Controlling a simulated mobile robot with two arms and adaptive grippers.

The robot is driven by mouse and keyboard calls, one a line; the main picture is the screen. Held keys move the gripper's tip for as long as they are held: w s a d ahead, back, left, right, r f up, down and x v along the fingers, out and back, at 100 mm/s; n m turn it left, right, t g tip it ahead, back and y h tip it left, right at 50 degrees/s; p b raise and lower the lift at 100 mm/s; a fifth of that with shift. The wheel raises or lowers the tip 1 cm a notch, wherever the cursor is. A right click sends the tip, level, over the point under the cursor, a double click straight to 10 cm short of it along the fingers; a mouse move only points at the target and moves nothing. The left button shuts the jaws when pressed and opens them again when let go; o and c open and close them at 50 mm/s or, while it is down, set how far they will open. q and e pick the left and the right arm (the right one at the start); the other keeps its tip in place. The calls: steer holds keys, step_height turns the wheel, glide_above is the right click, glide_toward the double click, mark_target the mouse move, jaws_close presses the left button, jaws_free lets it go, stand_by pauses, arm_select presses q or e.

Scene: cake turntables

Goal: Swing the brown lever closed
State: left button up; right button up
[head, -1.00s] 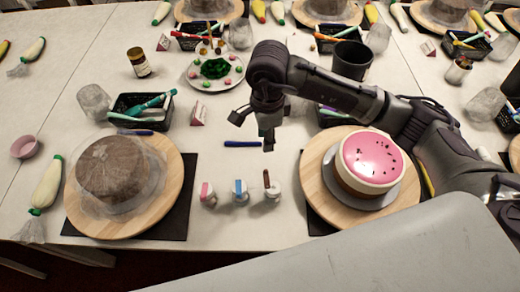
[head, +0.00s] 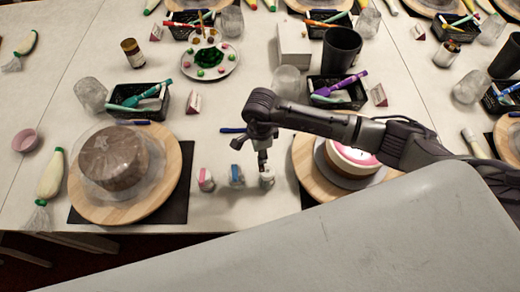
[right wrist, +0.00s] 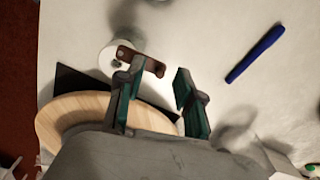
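The brown lever (right wrist: 143,62) lies across the top edge of a small white dispenser (right wrist: 108,57) in the right wrist view. In the head view this white dispenser (head: 267,182) is the rightmost of three; its lever is mostly hidden by my gripper. My right gripper (right wrist: 160,76) is open, with its two green-padded fingers apart. One finger overlaps the lever in the picture, and the other is to its right; I cannot tell if they touch. In the head view my right gripper (head: 263,158) is just above the dispenser. My left gripper is not in view.
A pink-lever dispenser (head: 205,180) and a blue-lever dispenser (head: 237,176) stand close to the left. A round wooden turntable (head: 304,165) with a pink-topped cake (head: 352,158) is close to the right. A blue pen (head: 232,130) lies behind.

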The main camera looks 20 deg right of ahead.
jaws_close()
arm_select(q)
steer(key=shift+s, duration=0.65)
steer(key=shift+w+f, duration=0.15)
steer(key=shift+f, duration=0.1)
arm_select(e)
steer(key=shift+d+m, duration=0.15)
steer(key=shift+m, duration=0.15)
steer(key=shift+d+m+b, duration=0.1)
steer(key=shift+m+b, duration=0.2)
arm_select(q)
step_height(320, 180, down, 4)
steer(key=b, duration=0.3)
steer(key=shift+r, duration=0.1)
arm_select(e)
steer(key=s+d+m, duration=0.3)
steer(key=s+m, duration=0.2)
steer(key=m, duration=1.2)
steer(key=shift+s+m, duration=0.3)
steer(key=shift+s, duration=0.05)
arm_select(q)
steer(key=shift+b, duration=0.3)
